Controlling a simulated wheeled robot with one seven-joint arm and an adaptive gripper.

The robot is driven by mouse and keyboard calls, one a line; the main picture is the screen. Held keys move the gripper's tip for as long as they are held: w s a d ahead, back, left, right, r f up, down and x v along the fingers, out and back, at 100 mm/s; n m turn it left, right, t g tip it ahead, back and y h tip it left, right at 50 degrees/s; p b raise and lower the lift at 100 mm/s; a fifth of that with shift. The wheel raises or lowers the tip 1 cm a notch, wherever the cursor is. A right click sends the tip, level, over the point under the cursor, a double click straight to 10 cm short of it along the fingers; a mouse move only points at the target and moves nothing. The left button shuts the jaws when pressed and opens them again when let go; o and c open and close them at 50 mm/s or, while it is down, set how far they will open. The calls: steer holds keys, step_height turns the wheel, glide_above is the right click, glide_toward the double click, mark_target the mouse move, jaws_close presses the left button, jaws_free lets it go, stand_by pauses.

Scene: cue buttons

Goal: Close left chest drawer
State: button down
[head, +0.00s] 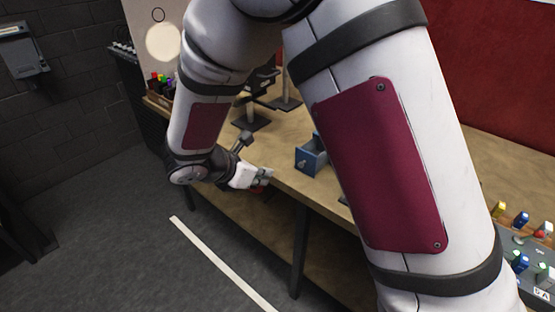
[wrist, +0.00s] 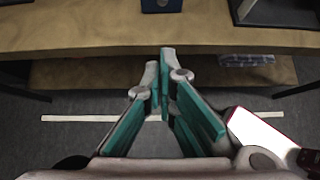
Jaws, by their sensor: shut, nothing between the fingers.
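A small blue chest (head: 310,157) stands on the wooden workbench (head: 284,171), partly hidden behind my arm in the head view. A blue drawer front with a small knob faces the bench's front edge. I cannot tell how far it is pulled out, or whether it is the left one. In the wrist view, a blue piece (wrist: 161,5) shows at the top edge, cut off by the frame. My gripper (head: 266,175) is at the bench's front edge, to the left of the chest and apart from it. Its fingers (wrist: 160,60) are shut and empty.
Dark stands (head: 250,122) are on the bench behind my gripper. Colored buttons on a grey panel (head: 540,262) are at the right. A lower shelf (wrist: 120,70) runs under the bench. The floor in front is clear, with a white line (wrist: 75,118).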

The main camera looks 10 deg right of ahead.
mark_target(305, 153)
steer(key=shift+w+d+r+p+x, duration=0.25)
steer(key=shift+r+x, duration=0.1)
steer(key=shift+x, duration=1.75)
steer(key=shift+w+d+r+p+x, duration=0.1)
steer(key=shift+d+r+x, duration=0.25)
steer(key=shift+x, duration=1.8)
steer(key=shift+w+d+r+p+x, duration=0.2)
steer(key=shift+r+x, duration=0.2)
steer(key=shift+x, duration=1.7)
steer(key=w+d+b, duration=0.1)
steer(key=d, duration=0.1)
steer(key=w+d+b, duration=0.1)
steer(key=w+d, duration=0.1)
steer(key=w+d+b, duration=0.1)
steer(key=w+d, duration=0.1)
steer(key=d, duration=0.1)
steer(key=shift+w+f, duration=0.1)
steer(key=shift+w, duration=0.05)
steer(key=shift+w+d, duration=0.15)
steer(key=shift+d, duration=0.2)
